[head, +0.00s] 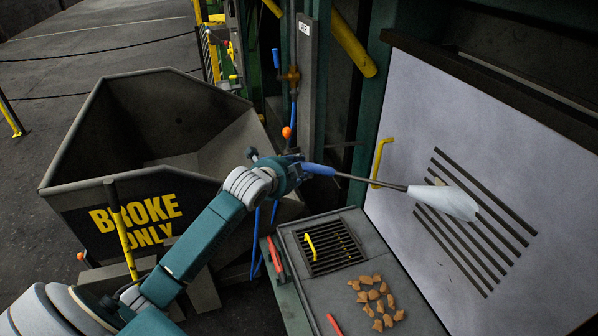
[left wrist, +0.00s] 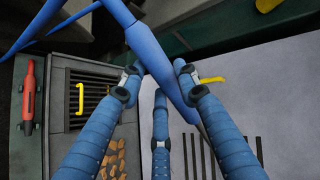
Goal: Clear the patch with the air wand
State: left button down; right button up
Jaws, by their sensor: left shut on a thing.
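My left gripper (head: 297,168) is shut on the blue handle of the air wand (head: 320,170). Its blue fingers (left wrist: 158,82) close around the handle (left wrist: 160,62) in the left wrist view. The wand's thin dark rod points right, and a pale cone (head: 447,203) spreads from its end in front of the dark slots (head: 465,235) of the white panel (head: 420,130). A small tan piece (head: 439,182) shows at the slots, just above the cone. The cone hides part of the slots. My right gripper is not in view.
Several tan pieces (head: 378,300) lie on the grey ledge (head: 345,290) below the panel, near a dark grate (head: 328,249) with a yellow handle. A red tool (head: 273,255) lies at the ledge's left. A large "BROKE ONLY" bin (head: 85,190) stands at left.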

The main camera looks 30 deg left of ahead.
pick_arm(q)
jog(key=w+a+b, duration=0.1)
jog(key=w+a, duration=0.3)
jog(key=a, duration=0.1)
jog(key=shift+w+a+r, duration=0.15)
jog(key=shift+w+a, duration=0.05)
jog(key=shift+a, duration=0.15)
dwell(0.8)
jog(key=shift+a, duration=0.1)
dwell(1.2)
